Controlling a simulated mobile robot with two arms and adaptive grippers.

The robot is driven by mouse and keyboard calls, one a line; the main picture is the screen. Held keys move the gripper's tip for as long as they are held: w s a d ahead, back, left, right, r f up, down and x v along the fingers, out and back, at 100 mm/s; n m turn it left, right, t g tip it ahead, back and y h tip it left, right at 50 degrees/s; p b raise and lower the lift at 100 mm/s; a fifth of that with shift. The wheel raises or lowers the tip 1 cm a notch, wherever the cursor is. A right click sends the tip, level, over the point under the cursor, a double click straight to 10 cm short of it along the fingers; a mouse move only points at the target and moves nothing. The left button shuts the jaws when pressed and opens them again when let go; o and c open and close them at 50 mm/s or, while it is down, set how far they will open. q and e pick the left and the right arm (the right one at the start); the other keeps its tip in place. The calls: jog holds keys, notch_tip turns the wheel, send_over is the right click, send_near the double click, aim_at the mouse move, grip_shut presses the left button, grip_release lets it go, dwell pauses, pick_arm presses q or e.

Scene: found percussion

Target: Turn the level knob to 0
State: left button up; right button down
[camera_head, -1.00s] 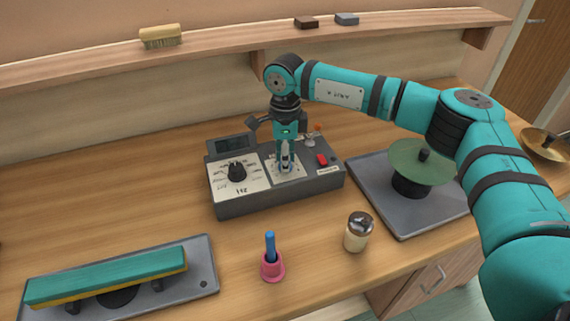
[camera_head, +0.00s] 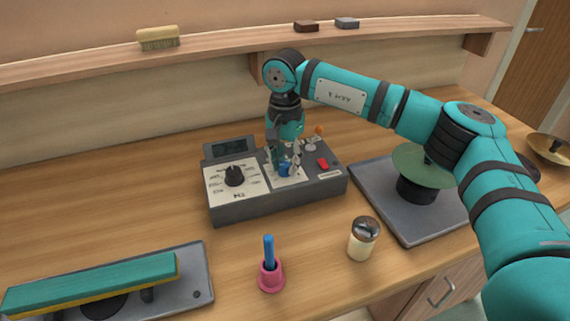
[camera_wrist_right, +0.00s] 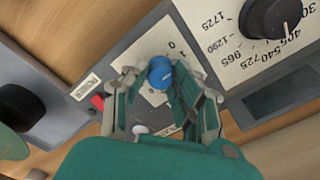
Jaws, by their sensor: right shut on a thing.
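A grey control box (camera_head: 240,208) stands on the bench, with a small blue knob (camera_head: 285,170) on a white panel (camera_head: 297,182) at its right part. In the right wrist view the blue knob (camera_wrist_right: 160,72) sits between the fingers, with printed marks such as 0 and 1 on the panel around it. My right gripper (camera_head: 284,163) points down over the panel and is shut on the blue knob. The fingers also show in the right wrist view (camera_wrist_right: 163,82). I cannot make out the knob's pointer. My left gripper is out of view.
The box also has a large black knob (camera_head: 235,175), a display (camera_head: 230,147), a red button (camera_head: 322,164) and an orange-tipped lever (camera_head: 319,131). In front stand a shaker (camera_head: 363,240) and a pink holder (camera_head: 271,278). A green disc (camera_head: 422,163) stands on a tray at right.

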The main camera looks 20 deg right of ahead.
aim_at(285, 164)
jog(key=n+b, duration=0.1)
jog(key=n, duration=0.5)
jog(key=shift+w+r, duration=0.1)
jog(key=shift+r, duration=0.05)
jog(key=shift+n, duration=0.3)
jog(key=c, duration=1.1)
grip_release()
jog(key=shift+o, duration=0.2)
notch_tip(285, 164, up, 12)
